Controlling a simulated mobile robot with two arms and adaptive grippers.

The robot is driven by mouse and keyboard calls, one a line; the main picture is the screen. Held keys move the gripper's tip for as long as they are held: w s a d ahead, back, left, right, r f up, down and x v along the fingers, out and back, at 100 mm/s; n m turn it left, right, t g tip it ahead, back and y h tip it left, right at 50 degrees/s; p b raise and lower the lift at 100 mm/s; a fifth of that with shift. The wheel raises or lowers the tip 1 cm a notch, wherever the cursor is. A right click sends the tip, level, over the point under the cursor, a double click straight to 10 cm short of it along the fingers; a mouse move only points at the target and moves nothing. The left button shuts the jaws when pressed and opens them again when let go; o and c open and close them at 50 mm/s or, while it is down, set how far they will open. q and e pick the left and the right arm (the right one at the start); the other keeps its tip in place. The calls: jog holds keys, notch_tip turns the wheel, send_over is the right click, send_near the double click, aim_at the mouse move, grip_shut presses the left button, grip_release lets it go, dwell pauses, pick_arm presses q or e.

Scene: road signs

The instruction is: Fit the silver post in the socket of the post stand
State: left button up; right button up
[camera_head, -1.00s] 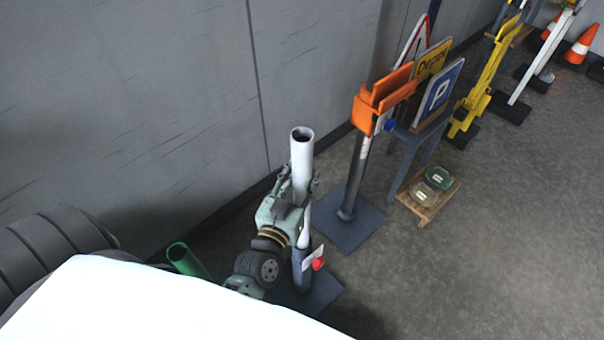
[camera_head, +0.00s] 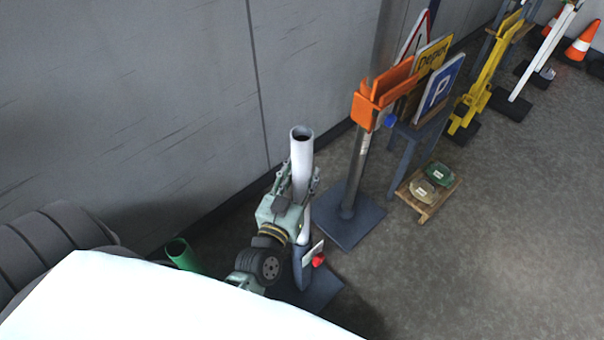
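The silver post (camera_head: 301,160) is a pale, hollow tube that stands nearly upright. My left gripper (camera_head: 299,187) has a finger on each side of it and is shut on it around mid-height. The post stand has a dark base plate (camera_head: 323,288) and a blue-grey socket (camera_head: 300,272) with a red knob (camera_head: 318,260) and a small white tag. The post's lower end meets the top of the socket. The tag and gripper partly cover this spot, so I cannot tell how deep the post sits. My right gripper is not in view.
A second stand (camera_head: 350,225) with an orange-topped dark post (camera_head: 357,165) is close on the right. Behind it are signs (camera_head: 438,90) on a rack and a small pallet (camera_head: 428,205). A green tube (camera_head: 180,252) is at left. The wall is close behind; floor at right is clear.

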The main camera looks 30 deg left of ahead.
pick_arm(q)
jog(key=o, duration=0.4)
jog(key=shift+c, duration=0.2)
jog(key=shift+f, duration=0.25)
jog(key=s+d, duration=0.1)
jog(key=s, duration=1.1)
jog(key=shift+d+r, duration=0.15)
jog(key=shift+d, duration=0.1)
jog(key=s+d+f+m+g+h, duration=0.1)
jog(key=s+d+f+g, duration=0.15)
jog(key=f, duration=0.75)
jog(key=s+d+f+m+g+h, duration=0.1)
jog(key=s+f+g, duration=0.15)
jog(key=f, duration=0.75)
jog(key=s+d+f+m+g+h, duration=0.1)
jog(key=s+d+f+g+h, duration=0.15)
jog(key=f, duration=0.75)
jog(key=s+a+f+g+y, duration=0.1)
jog(key=s+a+f+g, duration=0.2)
jog(key=s+f, duration=0.6)
jog(key=s+a+f+g+y, duration=0.1)
jog(key=s+a+f+g, duration=0.3)
jog(key=s+f, duration=0.5)
jog(key=shift+s+a+f+m+g, duration=0.2)
jog(key=shift+s+a+m+g, duration=0.15)
jog(key=shift+s+g, duration=0.85)
